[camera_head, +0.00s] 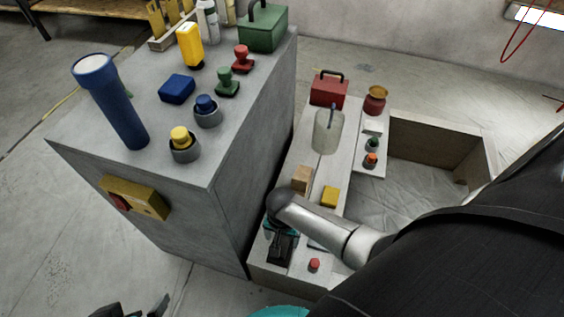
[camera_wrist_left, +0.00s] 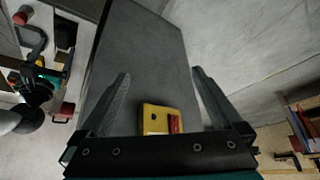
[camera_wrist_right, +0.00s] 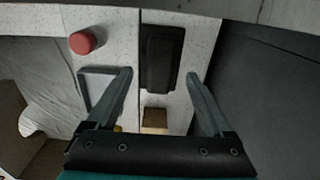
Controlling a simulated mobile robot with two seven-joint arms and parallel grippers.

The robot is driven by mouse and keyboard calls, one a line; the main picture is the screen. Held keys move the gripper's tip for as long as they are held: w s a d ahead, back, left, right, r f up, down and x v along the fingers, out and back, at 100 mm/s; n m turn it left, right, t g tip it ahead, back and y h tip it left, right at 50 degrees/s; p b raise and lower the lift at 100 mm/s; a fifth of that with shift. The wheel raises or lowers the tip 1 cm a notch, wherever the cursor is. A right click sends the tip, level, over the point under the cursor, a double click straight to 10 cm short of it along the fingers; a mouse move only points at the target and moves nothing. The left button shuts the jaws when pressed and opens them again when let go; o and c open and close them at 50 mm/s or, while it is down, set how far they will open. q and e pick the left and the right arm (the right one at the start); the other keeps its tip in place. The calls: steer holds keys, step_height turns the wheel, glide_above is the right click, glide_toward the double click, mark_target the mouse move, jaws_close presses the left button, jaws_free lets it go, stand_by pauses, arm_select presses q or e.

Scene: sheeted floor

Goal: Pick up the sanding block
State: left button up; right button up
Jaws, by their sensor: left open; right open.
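A black oblong block with a raised top (camera_wrist_right: 164,58), seemingly the sanding block, lies on the pale workbench board in the right wrist view. My right gripper (camera_wrist_right: 159,76) is open above the board, and the block appears between and beyond its fingertips, not held. In the head view my right gripper (camera_head: 280,250) points down at the near end of the low bench, largely hiding what is under it. My left gripper (camera_wrist_left: 160,76) is open and empty, facing the grey cabinet's side; its tips (camera_head: 132,310) show at the head view's bottom edge.
A tan block (camera_head: 302,178), yellow block (camera_head: 329,196) and red knob (camera_head: 314,264) lie near my right gripper. A translucent container (camera_head: 328,132) and red toolbox (camera_head: 329,90) stand farther back. The tall grey cabinet (camera_head: 220,215) rises close on the left, with a yellow switch box (camera_head: 150,205).

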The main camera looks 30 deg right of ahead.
mark_target(282, 243)
steer(key=shift+f+b, duration=0.75)
steer(key=shift+f, duration=0.2)
steer(key=shift+f+b, duration=0.4)
steer(key=shift+f, duration=0.05)
arm_select(q)
steer(key=w+d+t+h, duration=0.2)
steer(key=w+d+t, duration=0.2)
steer(key=d, duration=0.1)
steer(key=shift+w+d+t+h, duration=0.15)
steer(key=shift+d+t+h, duration=0.15)
steer(key=shift+d+h, duration=0.1)
arm_select(e)
steer(key=shift+f, duration=0.15)
steer(key=shift+c, duration=0.2)
arm_select(q)
steer(key=shift+m, duration=0.3)
arm_select(e)
jaws_close()
